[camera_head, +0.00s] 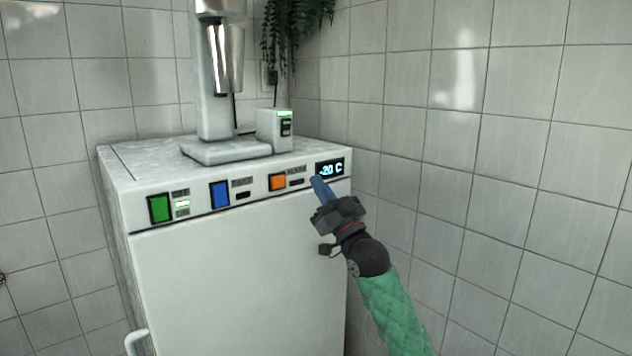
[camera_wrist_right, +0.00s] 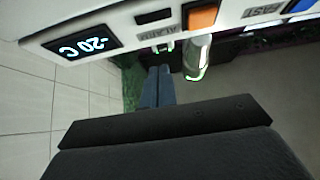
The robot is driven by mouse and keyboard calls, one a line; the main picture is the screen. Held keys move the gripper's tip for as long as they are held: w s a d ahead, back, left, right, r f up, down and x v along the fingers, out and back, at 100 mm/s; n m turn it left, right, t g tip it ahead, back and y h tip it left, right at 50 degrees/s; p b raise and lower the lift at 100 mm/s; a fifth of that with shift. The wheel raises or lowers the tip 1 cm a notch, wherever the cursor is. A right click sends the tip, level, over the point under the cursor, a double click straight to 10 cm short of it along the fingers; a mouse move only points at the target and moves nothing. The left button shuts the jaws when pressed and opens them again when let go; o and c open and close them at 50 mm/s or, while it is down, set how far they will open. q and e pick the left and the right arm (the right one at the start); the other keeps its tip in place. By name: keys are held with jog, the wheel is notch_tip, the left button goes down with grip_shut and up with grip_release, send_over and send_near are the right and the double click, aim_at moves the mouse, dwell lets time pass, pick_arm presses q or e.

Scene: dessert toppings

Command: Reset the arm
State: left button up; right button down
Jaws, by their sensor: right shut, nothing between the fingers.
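My right gripper (camera_head: 318,186) is shut and empty, in front of the upper right of a white freezer cabinet (camera_head: 240,280). Its blue-grey fingers point up toward the control panel, just below the display (camera_head: 330,168), which reads -20 C. Whether the fingertips touch the panel I cannot tell. In the right wrist view the shut fingers (camera_wrist_right: 158,85) are in the middle, below the panel, and the display (camera_wrist_right: 75,45) shows upside down. My right arm wears a green sleeve. My left gripper is not in view.
The panel carries a green button (camera_head: 160,208), a blue button (camera_head: 220,194) and an orange button (camera_head: 277,182). A drink mixer (camera_head: 215,110) and a small white box (camera_head: 275,132) stand on top. Tiled walls (camera_head: 480,150) close in behind and to the right. A door handle (camera_head: 137,341) juts out at lower left.

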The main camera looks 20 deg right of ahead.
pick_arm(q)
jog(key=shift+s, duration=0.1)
pick_arm(e)
jog(key=shift+s+r, duration=0.1)
jog(key=shift+s, duration=0.1)
jog(key=shift+w, duration=0.1)
